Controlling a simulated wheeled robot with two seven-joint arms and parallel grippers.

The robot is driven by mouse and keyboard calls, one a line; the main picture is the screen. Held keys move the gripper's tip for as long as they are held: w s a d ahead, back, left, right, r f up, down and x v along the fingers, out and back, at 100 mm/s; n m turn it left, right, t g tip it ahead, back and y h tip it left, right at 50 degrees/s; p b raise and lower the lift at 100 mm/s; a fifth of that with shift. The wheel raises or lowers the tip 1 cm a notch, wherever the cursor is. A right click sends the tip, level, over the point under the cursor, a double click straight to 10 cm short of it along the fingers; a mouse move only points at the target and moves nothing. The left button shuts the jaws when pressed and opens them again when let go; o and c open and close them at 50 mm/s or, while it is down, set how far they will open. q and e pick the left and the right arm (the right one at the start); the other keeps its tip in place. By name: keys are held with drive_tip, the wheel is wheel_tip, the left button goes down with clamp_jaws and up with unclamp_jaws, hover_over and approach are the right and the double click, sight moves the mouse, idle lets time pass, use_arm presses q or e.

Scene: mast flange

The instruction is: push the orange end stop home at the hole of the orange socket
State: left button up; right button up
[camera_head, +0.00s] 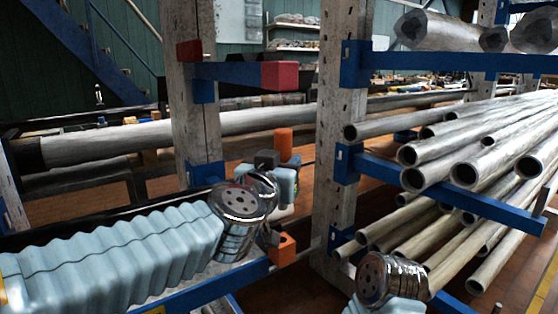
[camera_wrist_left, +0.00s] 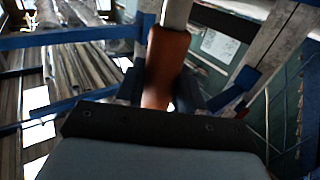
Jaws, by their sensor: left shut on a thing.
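In the left wrist view the end stop (camera_wrist_left: 165,62) stands between the dark fingers of the left gripper (camera_wrist_left: 160,90). The orange socket (camera_head: 283,249) is a block at the end of a blue rack arm, below the gripper and end stop, with a clear gap between. Its hole cannot be made out. My right wrist shows at the lower right, but its gripper is out of frame.
A blue rack arm with a red end (camera_head: 277,75) juts out at the upper left of the end stop. A perforated steel post (camera_head: 338,140) stands just to the right. Beyond it, blue arms carry several grey pipes (camera_head: 470,160). A long pipe (camera_head: 110,142) lies behind on the left.

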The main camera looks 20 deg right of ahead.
use_arm(q)
drive_tip(key=shift+a, duration=0.1)
drive_tip(key=shift+s+a, duration=0.1)
drive_tip(key=shift+s, duration=0.05)
drive_tip(key=shift+f+b, duration=0.3)
drive_tip(key=shift+f, duration=0.05)
wheel_tip(320, 180, down, 5)
drive_tip(key=b, duration=0.4)
drive_tip(key=shift+p, duration=0.65)
idle(1.4)
drive_tip(key=shift+f+b, duration=2.35)
drive_tip(key=shift+f, duration=0.6)
drive_tip(key=o, duration=1.2)
